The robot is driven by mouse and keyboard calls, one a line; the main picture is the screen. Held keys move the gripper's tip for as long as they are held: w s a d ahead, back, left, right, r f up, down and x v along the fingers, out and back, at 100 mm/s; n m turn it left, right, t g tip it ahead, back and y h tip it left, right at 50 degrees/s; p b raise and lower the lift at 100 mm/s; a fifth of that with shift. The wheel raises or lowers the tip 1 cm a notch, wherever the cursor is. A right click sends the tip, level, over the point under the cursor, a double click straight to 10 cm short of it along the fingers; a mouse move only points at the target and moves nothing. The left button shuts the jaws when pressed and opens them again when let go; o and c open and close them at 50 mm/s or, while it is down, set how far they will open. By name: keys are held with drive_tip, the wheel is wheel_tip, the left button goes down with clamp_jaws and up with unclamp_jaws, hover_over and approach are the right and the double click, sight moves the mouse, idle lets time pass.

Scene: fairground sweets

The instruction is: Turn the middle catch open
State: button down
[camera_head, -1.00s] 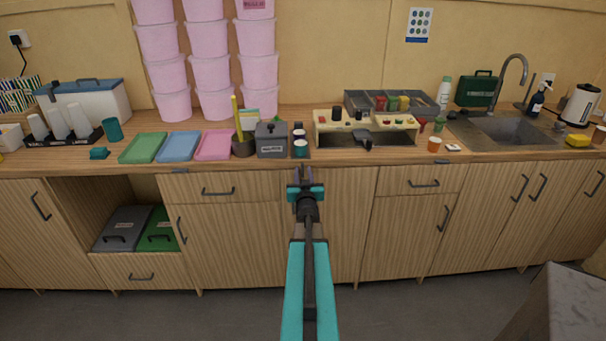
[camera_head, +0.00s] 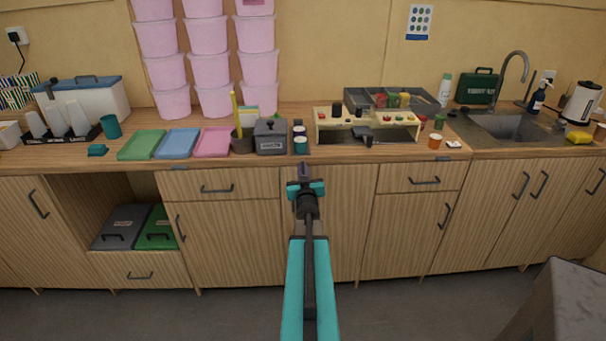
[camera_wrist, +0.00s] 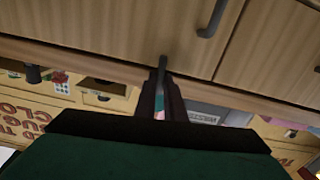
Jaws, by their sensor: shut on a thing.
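The middle catch (camera_wrist: 163,62) is a small dark piece at the edge below the worktop. In the wrist view it shows between my fingertips, and most of it is hidden by them. My gripper (camera_head: 304,170) is in front of the cabinet fronts, just under the worktop's front edge, with its fingers shut on the catch. The fingers also show in the wrist view (camera_wrist: 161,88). In the head view the catch is hidden by my gripper, so I cannot tell its angle well. Similar dark catches show at the worktop edge to the left (camera_head: 178,168) and to the right (camera_head: 447,158).
A grey lidded box (camera_head: 270,138) and small jars (camera_head: 300,146) stand on the worktop above my gripper. A drawer handle (camera_head: 217,189) is at left, another (camera_head: 424,181) at right. The floor (camera_head: 200,315) in front is clear.

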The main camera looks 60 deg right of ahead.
drive_tip(key=n+b, duration=0.3)
drive_tip(key=n, duration=0.2)
drive_tip(key=n+b, duration=0.4)
drive_tip(key=n, duration=0.2)
drive_tip(key=s+r+n+b, duration=0.1)
drive_tip(key=n+b, duration=0.2)
drive_tip(key=n, duration=0.2)
drive_tip(key=shift+d+r+n, duration=0.1)
drive_tip(key=shift+d+n, duration=0.25)
drive_tip(key=shift+n, duration=0.05)
idle(0.3)
drive_tip(key=c, duration=1.8)
unclamp_jaws()
drive_tip(key=shift+c, duration=0.2)
drive_tip(key=shift+a, duration=0.1)
